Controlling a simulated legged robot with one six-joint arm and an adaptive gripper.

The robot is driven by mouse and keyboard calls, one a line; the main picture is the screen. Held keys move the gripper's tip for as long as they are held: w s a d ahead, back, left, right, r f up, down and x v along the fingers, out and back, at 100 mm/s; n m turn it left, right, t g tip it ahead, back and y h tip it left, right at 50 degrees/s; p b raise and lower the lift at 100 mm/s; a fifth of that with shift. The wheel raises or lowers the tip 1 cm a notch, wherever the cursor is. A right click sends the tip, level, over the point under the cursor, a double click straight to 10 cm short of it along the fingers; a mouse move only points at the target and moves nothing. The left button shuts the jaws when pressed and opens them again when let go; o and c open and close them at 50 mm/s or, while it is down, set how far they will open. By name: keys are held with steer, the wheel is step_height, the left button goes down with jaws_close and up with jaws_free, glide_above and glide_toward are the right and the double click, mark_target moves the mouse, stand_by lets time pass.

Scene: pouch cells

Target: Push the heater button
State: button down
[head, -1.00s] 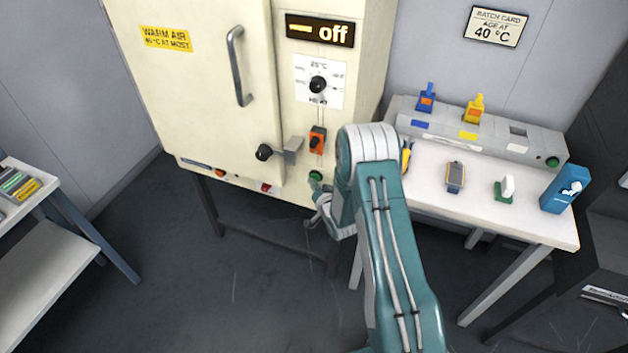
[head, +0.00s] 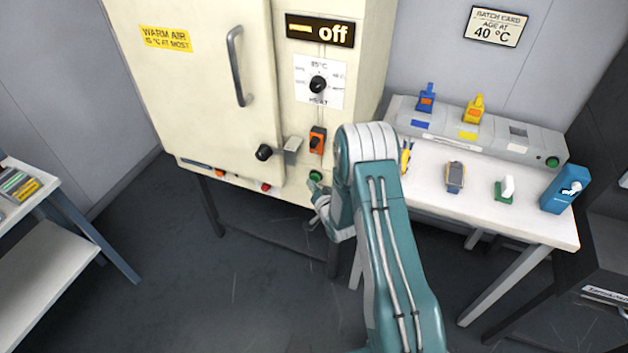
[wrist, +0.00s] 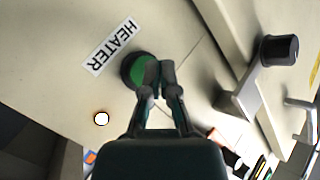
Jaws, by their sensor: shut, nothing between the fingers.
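The green heater button (head: 315,176) is low on the front of the cream oven cabinet (head: 205,85). In the wrist view the button (wrist: 133,70) is beside a white HEATER label (wrist: 110,47). My gripper (wrist: 155,72) is shut and empty, its fingertips overlapping the button's right edge in that view. I cannot tell whether they touch it. In the head view my gripper (head: 317,187) is just below the button, partly hidden by my arm. The display (head: 320,31) above reads "off".
A dial (head: 318,84) and an orange switch (head: 317,140) are above the button. A black-knobbed latch (head: 264,152) is to its left. A small lit round lamp (wrist: 101,118) glows in the wrist view. The white bench (head: 480,205) with tools stands right of my arm.

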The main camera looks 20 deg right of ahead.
steer(key=s+a, duration=0.3)
steer(key=s, duration=0.2)
steer(key=shift+a, duration=0.3)
stand_by(0.4)
steer(key=s+d+r+n+g+h, duration=0.1)
steer(key=s+r+g, duration=0.1)
steer(key=r, duration=1)
steer(key=s+d+r+n+g+h, duration=0.1)
steer(key=s+r+n+g, duration=0.15)
steer(key=r, duration=0.85)
steer(key=s+r+n+g, duration=0.1)
steer(key=s+r+g, duration=0.2)
steer(key=s, duration=1.1)
steer(key=s+r+n+g, duration=0.1)
steer(key=s+r+g, duration=0.2)
steer(key=s+r, duration=0.4)
steer(key=s, duration=0.8)
steer(key=shift+a+r+h, duration=0.3)
steer(key=shift+r, duration=0.05)
